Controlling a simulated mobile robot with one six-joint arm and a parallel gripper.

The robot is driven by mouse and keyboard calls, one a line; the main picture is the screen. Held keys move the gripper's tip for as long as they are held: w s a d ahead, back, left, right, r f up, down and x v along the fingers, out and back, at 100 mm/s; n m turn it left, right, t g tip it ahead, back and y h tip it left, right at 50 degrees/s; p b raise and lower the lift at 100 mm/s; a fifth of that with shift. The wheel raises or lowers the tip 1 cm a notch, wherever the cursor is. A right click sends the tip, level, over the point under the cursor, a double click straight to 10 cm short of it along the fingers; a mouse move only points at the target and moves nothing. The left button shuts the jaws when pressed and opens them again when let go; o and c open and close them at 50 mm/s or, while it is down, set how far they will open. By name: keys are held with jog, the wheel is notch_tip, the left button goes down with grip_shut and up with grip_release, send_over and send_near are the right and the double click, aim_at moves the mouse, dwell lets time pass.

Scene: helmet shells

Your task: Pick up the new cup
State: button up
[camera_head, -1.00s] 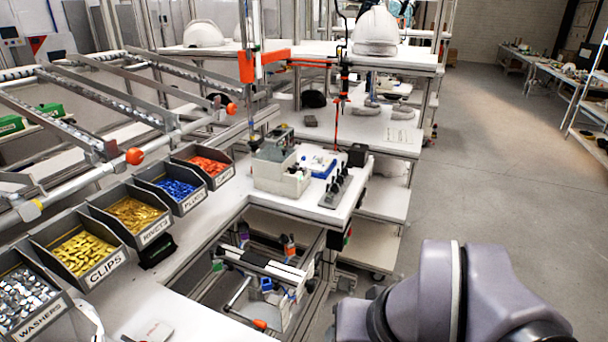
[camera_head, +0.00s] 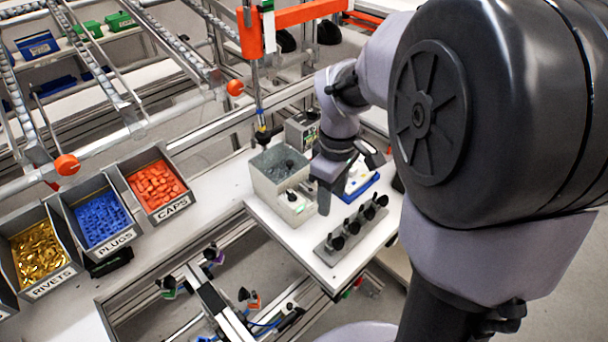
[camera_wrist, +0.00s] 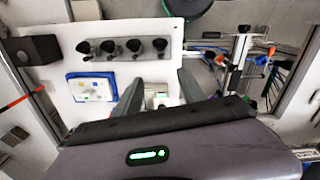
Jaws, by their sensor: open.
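Several black cups stand in a row on a grey rack (camera_head: 338,245) at the front of the white bench; it also shows in the wrist view (camera_wrist: 150,55). One cup at the row's near end (camera_head: 336,242) shows clearly. I cannot tell which cup is the new one. My gripper (camera_head: 324,202) points down over the bench, behind the rack, beside the grey bin. In the wrist view its two dark fingers (camera_wrist: 160,92) are apart, with no cup between them. A small white and red item shows beyond the gap.
A grey bin (camera_head: 268,170) stands left of my gripper. A blue-edged tray (camera_head: 368,186) with white parts lies to the right. Bins labelled caps (camera_head: 177,208), plugs (camera_head: 117,243) and rivets (camera_head: 50,284) line the left. An orange beam (camera_head: 310,14) crosses behind.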

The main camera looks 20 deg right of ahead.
aim_at(330, 234)
jog(key=f+b, duration=0.1)
jog(key=f, duration=0.2)
jog(key=f+b, duration=0.1)
jog(key=f, duration=0.3)
jog(key=f+b, duration=0.1)
jog(key=f, duration=0.2)
jog(key=shift+s+a+f, duration=0.2)
jog(key=shift+s, duration=0.05)
jog(key=f+b, duration=0.1)
jog(key=f, duration=0.2)
jog(key=f+b, duration=0.1)
jog(key=f, duration=0.1)
jog(key=shift+s+d+b, duration=0.15)
jog(key=shift+d+b, duration=0.1)
jog(key=shift+b, duration=0.1)
grip_shut()
